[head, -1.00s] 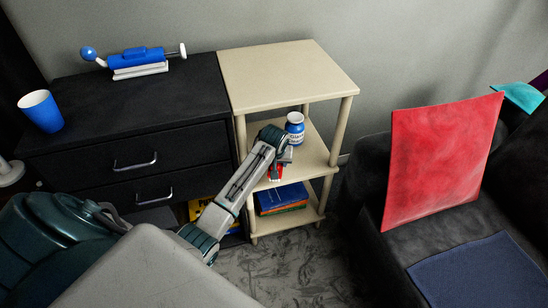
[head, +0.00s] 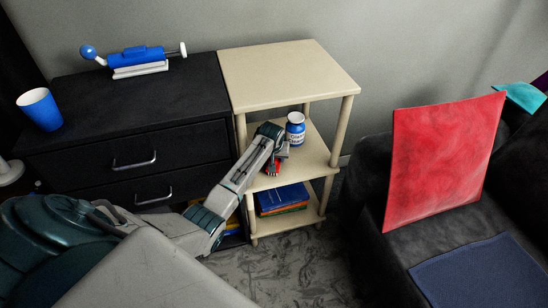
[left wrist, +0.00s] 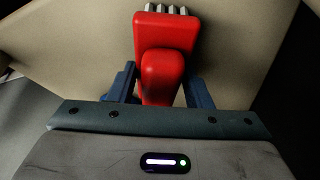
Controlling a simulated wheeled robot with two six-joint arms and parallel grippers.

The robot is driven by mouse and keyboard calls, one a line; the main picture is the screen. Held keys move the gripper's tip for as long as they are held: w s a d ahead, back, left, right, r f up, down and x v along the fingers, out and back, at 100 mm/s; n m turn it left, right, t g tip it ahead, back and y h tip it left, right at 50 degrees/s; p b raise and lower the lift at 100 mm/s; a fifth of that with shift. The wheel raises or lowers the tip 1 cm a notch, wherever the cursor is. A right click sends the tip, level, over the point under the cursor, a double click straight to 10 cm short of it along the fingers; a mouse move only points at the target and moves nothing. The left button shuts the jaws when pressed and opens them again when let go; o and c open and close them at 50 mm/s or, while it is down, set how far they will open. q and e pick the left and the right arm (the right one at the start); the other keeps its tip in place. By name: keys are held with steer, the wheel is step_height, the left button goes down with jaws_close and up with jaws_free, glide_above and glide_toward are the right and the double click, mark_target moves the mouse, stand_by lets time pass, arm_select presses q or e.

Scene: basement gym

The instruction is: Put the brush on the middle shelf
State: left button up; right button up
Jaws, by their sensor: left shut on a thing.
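The brush is red with pale bristle tufts at its far end. In the left wrist view the brush (left wrist: 166,35) lies between the two blue fingers of my left gripper (left wrist: 163,88), which is shut on it. In the head view the gripper (head: 279,153) is inside the beige shelf unit, at the level of the middle shelf (head: 317,158). Only a little of the brush (head: 272,168) shows there, below the gripper. The beige surface is close behind it; whether they touch I cannot tell. My right gripper is not in view.
A blue and white jar (head: 295,128) stands on the middle shelf just right of my gripper. Books (head: 283,198) lie on the bottom shelf. The top shelf (head: 288,75) is bare. A black drawer cabinet (head: 110,130) adjoins on the left; a dark sofa (head: 365,195) is right.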

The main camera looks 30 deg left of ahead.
arm_select(q)
steer(key=o, duration=1)
steer(key=shift+c, duration=0.2)
